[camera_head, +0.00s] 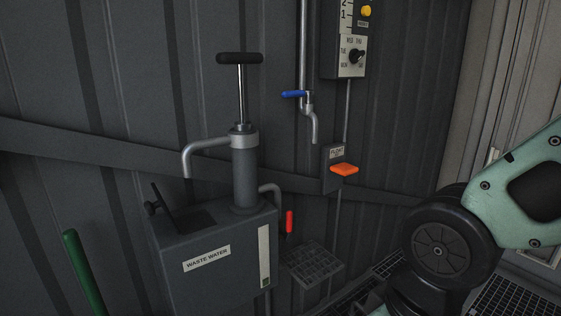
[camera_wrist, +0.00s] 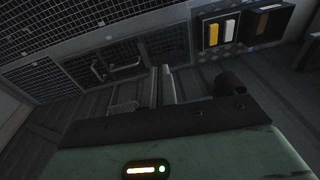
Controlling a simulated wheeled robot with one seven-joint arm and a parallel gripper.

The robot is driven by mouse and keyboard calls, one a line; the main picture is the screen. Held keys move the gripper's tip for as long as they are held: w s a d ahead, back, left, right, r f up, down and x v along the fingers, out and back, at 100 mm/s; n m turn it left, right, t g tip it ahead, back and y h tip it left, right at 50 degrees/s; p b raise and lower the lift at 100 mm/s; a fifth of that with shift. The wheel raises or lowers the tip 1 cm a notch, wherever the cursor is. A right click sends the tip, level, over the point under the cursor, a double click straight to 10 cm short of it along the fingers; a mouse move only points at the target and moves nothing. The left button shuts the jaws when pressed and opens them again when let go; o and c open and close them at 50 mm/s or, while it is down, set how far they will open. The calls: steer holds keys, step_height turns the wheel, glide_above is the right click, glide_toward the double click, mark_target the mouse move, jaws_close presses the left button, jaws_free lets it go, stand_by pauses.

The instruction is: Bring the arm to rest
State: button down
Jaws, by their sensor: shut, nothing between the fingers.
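My gripper (camera_wrist: 160,72) shows in the wrist view, its two pale fingers together and empty. They point away from the camera, clear of any object. In the head view my green arm with its dark round joint is bent at the right side. My gripper cannot be seen in that view.
A waste water tank (camera_head: 213,265) with a hand pump (camera_head: 244,170) stands left of my arm. A blue-handled tap (camera_head: 295,94), an orange lever (camera_head: 344,169) and a dial panel (camera_head: 350,56) are on the wall. The wrist view shows dark mesh panels (camera_wrist: 60,30).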

steer(key=s+r+p, duration=0.1)
steer(key=r+p, duration=1.3)
steer(key=s+d+r+p, duration=0.1)
steer(key=s+r+p, duration=0.1)
steer(key=r+p, duration=1.2)
steer(key=shift+d+r+n+g+h, duration=0.3)
steer(key=shift+r+n+g, duration=0.1)
steer(key=shift+r, duration=0.4)
